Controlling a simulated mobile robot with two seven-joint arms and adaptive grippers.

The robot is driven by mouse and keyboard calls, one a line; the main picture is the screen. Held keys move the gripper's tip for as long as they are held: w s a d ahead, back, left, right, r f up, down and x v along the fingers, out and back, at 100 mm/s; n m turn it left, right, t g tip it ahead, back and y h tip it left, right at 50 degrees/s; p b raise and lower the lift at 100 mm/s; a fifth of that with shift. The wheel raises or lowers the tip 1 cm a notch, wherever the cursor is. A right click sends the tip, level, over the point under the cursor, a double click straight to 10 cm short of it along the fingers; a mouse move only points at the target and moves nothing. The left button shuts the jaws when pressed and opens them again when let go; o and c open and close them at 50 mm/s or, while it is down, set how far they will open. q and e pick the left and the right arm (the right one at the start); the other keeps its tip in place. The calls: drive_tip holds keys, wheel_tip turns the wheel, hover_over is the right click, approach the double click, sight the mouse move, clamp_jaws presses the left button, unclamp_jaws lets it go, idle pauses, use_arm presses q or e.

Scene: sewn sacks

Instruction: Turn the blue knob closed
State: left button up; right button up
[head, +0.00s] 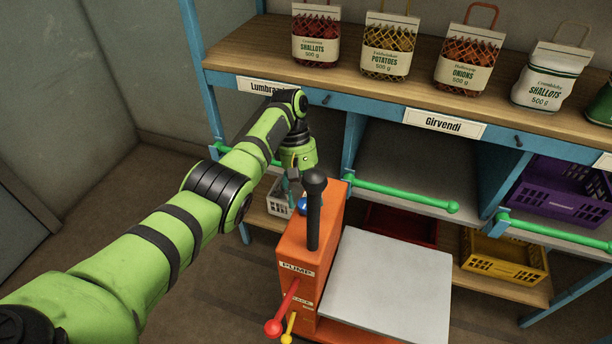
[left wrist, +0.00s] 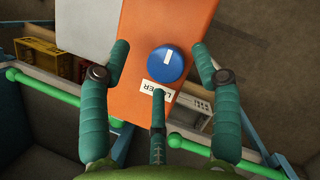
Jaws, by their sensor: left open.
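The blue knob (left wrist: 170,64) sits on the top face of the orange pump housing (left wrist: 190,22), with a white mark on it and a label beside it that seems to read "LOWER". In the head view only part of the blue knob (head: 302,205) shows, behind the black handle. My left gripper (left wrist: 163,52) is open above the housing, its teal fingers on either side of the knob and apart from it. In the head view my left gripper (head: 293,190) points down at the housing's far end, its fingertips partly hidden. My right gripper is in neither view.
A black upright handle (head: 314,212) and red lever (head: 281,308) are on the pump beside a grey platform (head: 390,285). A shelf (head: 400,95) with bagged goods stands behind. Green rails (head: 400,194) run along its front. Purple (head: 562,198) and yellow (head: 505,262) crates sit in it.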

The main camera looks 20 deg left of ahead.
sight(305, 202)
use_arm(q)
wheel_tip(305, 202, up, 6)
drive_tip(key=shift+r, duration=0.2)
drive_tip(key=shift+s+d+r, duration=0.1)
drive_tip(key=shift+s+r, duration=0.05)
drive_tip(key=shift+r, duration=0.6)
